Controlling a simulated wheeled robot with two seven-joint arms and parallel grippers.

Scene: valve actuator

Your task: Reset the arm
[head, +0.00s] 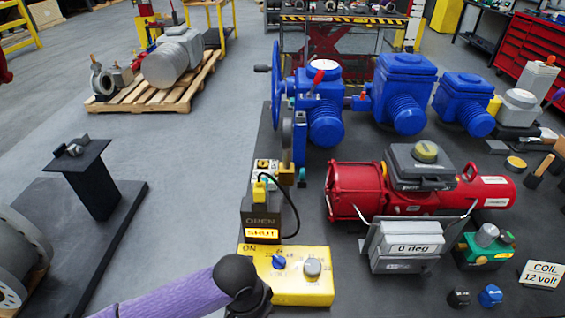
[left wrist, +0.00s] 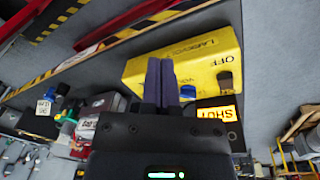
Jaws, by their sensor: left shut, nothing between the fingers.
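A yellow control box (head: 290,291) on the dark bench carries a blue knob (head: 278,262) and a grey knob (head: 312,268), with "ON" at its left. Behind it, an indicator box (head: 261,213) reads OPEN above a lit orange SHUT panel (head: 262,233). A red actuator (head: 350,190) lies to the right, with a "0 deg" display (head: 407,249) in front. In the left wrist view my left gripper (left wrist: 161,62) is shut and empty, its purple fingers in front of the yellow box (left wrist: 140,70); contact cannot be told. Its fingers are hidden in the head view. My right gripper is not in view.
Several blue valve actuators (head: 404,95) stand at the back of the bench. A green-topped unit (head: 485,248), a "COIL 12 volt" card (head: 541,275) and small knobs (head: 490,296) lie at right.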

